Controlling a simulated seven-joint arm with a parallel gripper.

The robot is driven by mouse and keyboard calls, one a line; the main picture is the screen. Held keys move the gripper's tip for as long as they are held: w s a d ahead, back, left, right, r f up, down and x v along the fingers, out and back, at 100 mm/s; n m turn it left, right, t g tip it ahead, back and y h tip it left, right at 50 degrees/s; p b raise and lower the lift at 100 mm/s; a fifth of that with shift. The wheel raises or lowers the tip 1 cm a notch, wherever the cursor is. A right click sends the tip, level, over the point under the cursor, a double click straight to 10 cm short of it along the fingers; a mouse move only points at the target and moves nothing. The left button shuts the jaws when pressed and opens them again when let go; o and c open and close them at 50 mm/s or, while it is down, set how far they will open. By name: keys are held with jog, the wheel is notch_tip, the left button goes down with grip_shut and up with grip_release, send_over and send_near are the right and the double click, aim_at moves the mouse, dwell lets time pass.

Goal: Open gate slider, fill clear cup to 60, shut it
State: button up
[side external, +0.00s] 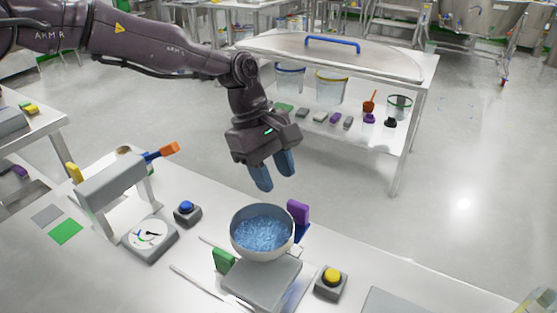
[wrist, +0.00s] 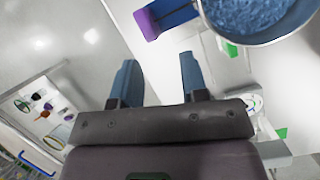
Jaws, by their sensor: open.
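My gripper (side external: 275,178) is open and empty, with its blue fingers pointing down above and behind a white bowl (side external: 262,254) of blue granules. In the wrist view my fingers (wrist: 159,62) are apart with nothing between them, and the bowl (wrist: 262,40) is at the upper right. A purple tab (side external: 298,212) on a blue bar stands beside the bowl, possibly the gate slider. The wrist view shows this tab (wrist: 147,24) ahead of my fingers and apart from them. A green tab (side external: 223,261) stands on the bowl's near side. I cannot make out a clear cup.
A dial (side external: 148,236) sits by a grey arm-like fixture (side external: 112,182) with a blue-and-orange handle (side external: 162,152). A blue button (side external: 186,209) and a yellow button (side external: 332,277) flank the bowl. A grey block (side external: 262,278) lies in front. A cart (side external: 419,88) stands behind.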

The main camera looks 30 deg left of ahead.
aim_at(295, 203)
jog(key=shift+w+d+f+n, duration=0.15)
jog(key=shift+d+f+n, duration=0.5)
jog(key=shift+f, duration=0.65)
jog(key=shift+w+d+f+n, duration=0.1)
jog(key=shift+d+f+n, duration=0.4)
jog(key=shift+d+f, duration=0.55)
jog(key=shift+w+d+f+n, duration=0.15)
jog(key=shift+d+f+n, duration=0.4)
jog(key=shift+f, duration=0.95)
grip_shut()
